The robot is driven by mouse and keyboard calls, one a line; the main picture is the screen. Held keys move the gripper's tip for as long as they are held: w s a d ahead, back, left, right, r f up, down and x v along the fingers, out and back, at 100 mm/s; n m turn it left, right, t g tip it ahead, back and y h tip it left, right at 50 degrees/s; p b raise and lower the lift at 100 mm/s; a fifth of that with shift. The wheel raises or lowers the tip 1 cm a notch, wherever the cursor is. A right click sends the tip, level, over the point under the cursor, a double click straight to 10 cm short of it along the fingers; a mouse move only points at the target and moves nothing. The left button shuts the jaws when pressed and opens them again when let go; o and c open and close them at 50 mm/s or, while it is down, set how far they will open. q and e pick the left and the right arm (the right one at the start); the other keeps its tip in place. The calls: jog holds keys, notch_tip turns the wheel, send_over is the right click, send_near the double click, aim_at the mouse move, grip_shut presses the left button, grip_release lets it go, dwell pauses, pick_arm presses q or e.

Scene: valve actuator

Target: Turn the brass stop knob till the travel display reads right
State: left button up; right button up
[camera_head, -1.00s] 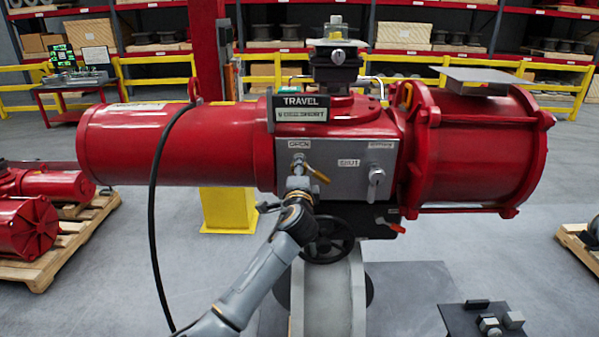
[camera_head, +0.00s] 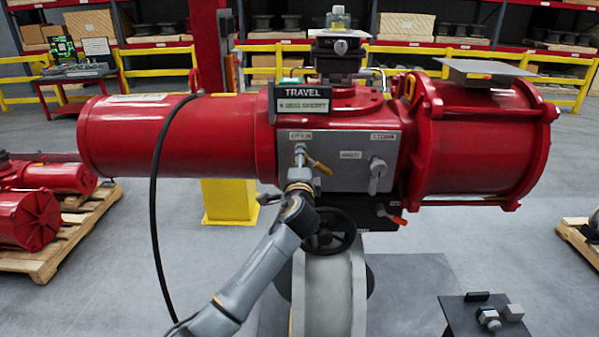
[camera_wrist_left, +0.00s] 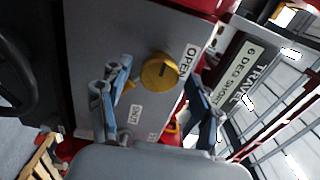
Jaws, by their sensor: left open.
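The brass stop knob (camera_wrist_left: 160,70) is a round yellow knob on the grey panel (camera_wrist_left: 70,30), beside the OPEN label. In the head view a brass part (camera_head: 320,167) shows just right of my left gripper (camera_head: 300,163). In the wrist view my left gripper (camera_wrist_left: 158,76) is open, with one finger on each side of the knob; I cannot tell whether they touch it. The travel display (camera_wrist_left: 242,72) reads "6 DEG SHORT" in the wrist view; it also stands above the panel in the head view (camera_head: 303,103). My right gripper is not in view.
A grey lever (camera_head: 377,175) sits on the panel's right side. A black handwheel (camera_head: 330,230) and a red-tipped lever (camera_head: 397,219) are below the panel. A black cable (camera_head: 153,215) hangs left of my arm. A small dark table (camera_head: 465,320) stands at lower right.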

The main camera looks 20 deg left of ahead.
pick_arm(q)
jog(key=v, duration=1.1)
jog(key=shift+s, duration=0.2)
